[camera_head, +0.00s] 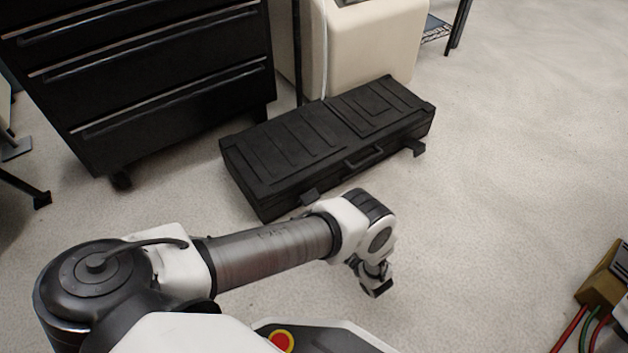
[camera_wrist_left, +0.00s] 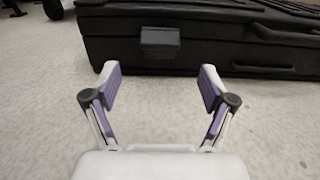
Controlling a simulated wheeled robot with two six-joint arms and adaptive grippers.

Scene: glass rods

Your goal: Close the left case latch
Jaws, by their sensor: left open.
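A closed black case (camera_head: 290,135) lies flat on the floor. Its left latch (camera_head: 309,197) sticks out from the front side as a flap, just beyond my arm. The right latch (camera_head: 415,148) sticks out in a similar way. In the left wrist view the case (camera_wrist_left: 225,45) fills the top, with one latch (camera_wrist_left: 160,40) facing me between and beyond the fingertips. My left gripper (camera_wrist_left: 158,85) is open and empty, apart from the case. In the head view my left gripper (camera_head: 378,286) is small and low in front of the case. My right gripper is not in view.
A black drawer cabinet (camera_head: 150,70) and a cream-coloured unit (camera_head: 372,45) stand behind the case. A carry handle (camera_head: 363,158) is on its front. A brown object (camera_head: 604,275) with red and green cables is at the right edge. The floor (camera_head: 510,170) right of the case is clear.

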